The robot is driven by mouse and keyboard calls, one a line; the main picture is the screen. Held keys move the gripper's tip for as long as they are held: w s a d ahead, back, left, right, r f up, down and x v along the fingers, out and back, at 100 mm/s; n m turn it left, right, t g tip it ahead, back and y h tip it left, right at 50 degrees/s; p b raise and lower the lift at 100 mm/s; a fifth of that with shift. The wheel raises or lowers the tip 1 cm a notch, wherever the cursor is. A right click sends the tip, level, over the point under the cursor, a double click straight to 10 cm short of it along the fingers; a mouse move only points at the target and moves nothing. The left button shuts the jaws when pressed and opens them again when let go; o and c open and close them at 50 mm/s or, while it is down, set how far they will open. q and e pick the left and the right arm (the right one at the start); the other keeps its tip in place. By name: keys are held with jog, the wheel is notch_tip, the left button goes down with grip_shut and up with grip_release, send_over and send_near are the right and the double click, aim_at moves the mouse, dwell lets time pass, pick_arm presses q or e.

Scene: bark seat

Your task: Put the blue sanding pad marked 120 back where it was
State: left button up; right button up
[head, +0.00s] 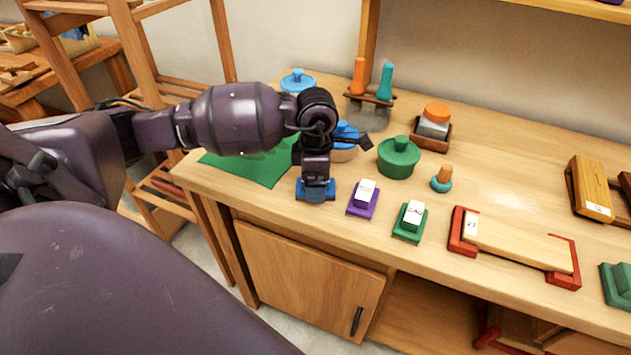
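A blue sanding pad (328,194) is at the front of the wooden bench, left of the other pads. Its top is hidden by my gripper, so I cannot read its mark. My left gripper (316,183) points down right over the pad, with blue showing on both sides of it. The fingertips are too dark and small to tell whether they are closed on the pad or whether it rests on the wood. A purple pad (362,203) and a green pad (410,225), both with white labels, stand in a row to its right. My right gripper is not in view.
A green mat (250,165) lies left behind the gripper. A red-ended wooden piece (515,245) lies to the right. The bench's front edge is close.

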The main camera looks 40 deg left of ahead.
pick_arm(q)
notch_tip(320, 180, up, 11)
jog(key=shift+p, duration=0.45)
jog(key=shift+f, duration=0.1)
